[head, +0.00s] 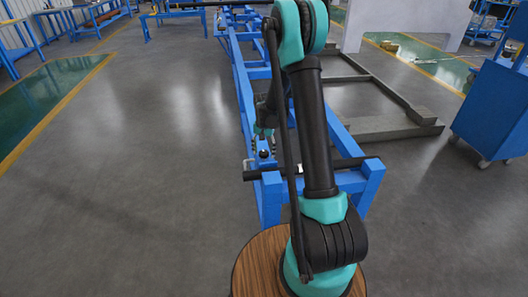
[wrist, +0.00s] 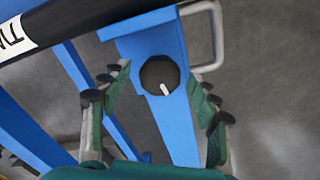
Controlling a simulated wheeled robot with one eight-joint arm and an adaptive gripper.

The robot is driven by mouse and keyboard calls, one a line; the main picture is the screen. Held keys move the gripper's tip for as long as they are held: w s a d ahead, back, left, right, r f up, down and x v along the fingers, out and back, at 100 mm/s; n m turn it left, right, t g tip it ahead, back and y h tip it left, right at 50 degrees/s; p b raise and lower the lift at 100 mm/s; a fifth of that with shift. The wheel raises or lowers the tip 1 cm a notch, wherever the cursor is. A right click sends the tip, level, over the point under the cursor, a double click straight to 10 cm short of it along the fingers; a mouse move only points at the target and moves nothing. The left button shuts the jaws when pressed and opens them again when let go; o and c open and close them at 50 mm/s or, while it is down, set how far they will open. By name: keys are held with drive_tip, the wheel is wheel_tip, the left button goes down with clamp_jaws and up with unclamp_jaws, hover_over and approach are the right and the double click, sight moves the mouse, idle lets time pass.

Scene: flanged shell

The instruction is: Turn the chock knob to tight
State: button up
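The chock knob (wrist: 160,75) is black and round, with a short white mark near its lower edge in the wrist view. It sits on a blue frame plate (wrist: 143,38). My gripper (wrist: 157,79) is open and empty, with a finger on either side of the knob in the picture. The fingers appear apart from the knob; the depth gap is hard to judge. In the head view the knob appears as a small dark spot (head: 263,154) on the frame's near end. My gripper (head: 262,131) is just beyond it, partly hidden by my arm.
A grey loop handle (wrist: 216,35) stands close beside the knob. A black bar (head: 345,164) crosses the blue frame (head: 372,171); its white label (wrist: 15,36) is cut off in the wrist view. A blue cabinet (head: 490,115) stands right. Floor to the left is clear.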

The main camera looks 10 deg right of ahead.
sight(264, 152)
wheel_tip(264, 152, up, 12)
idle(0.7)
drive_tip(key=s+d+n+t, duration=0.1)
drive_tip(key=s+n+t, duration=0.1)
drive_tip(key=s, duration=1.3)
drive_tip(key=s+d+n+t, duration=0.2)
drive_tip(key=s+n, duration=0.1)
drive_tip(key=s, duration=1.2)
drive_tip(key=shift+s+d+n, duration=0.2)
drive_tip(key=shift+d+n, duration=0.1)
drive_tip(key=shift+r, duration=0.1)
